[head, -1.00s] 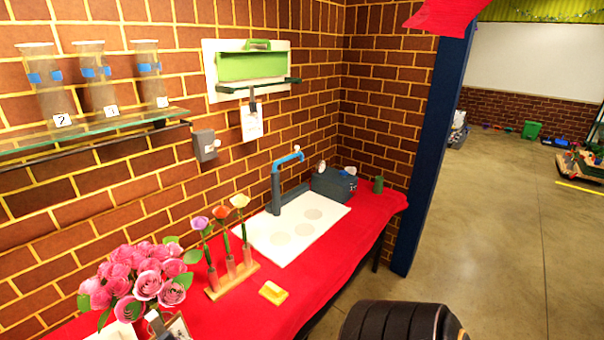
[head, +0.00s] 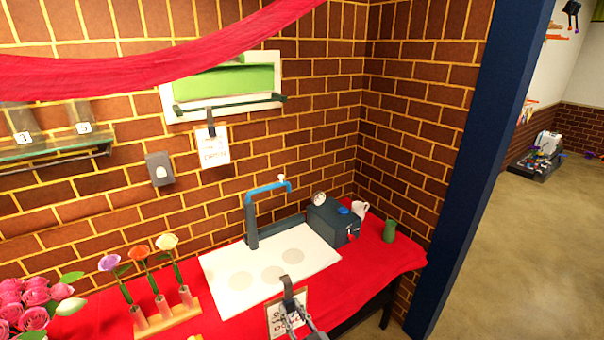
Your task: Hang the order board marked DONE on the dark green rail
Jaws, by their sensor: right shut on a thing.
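The dark green rail (head: 229,107) runs across the front of a white-framed green panel on the brick wall. A white card (head: 213,148) hangs from it by a dark clip, left of its middle. My right gripper (head: 309,332), at the bottom edge, is shut on an order board (head: 278,317) with a dark clip (head: 289,287) at its top. The board is below and to the right of the rail in the picture, apart from it, in front of the counter. Its lettering is too small to read surely. My left gripper is out of view.
A blue-spouted tap (head: 252,220), a dark box with a gauge (head: 335,222) and a green cup (head: 389,231) stand on the red-covered counter (head: 226,318). Flowers in a wooden stand (head: 166,318) are at left. A red drape (head: 150,72) crosses the upper view.

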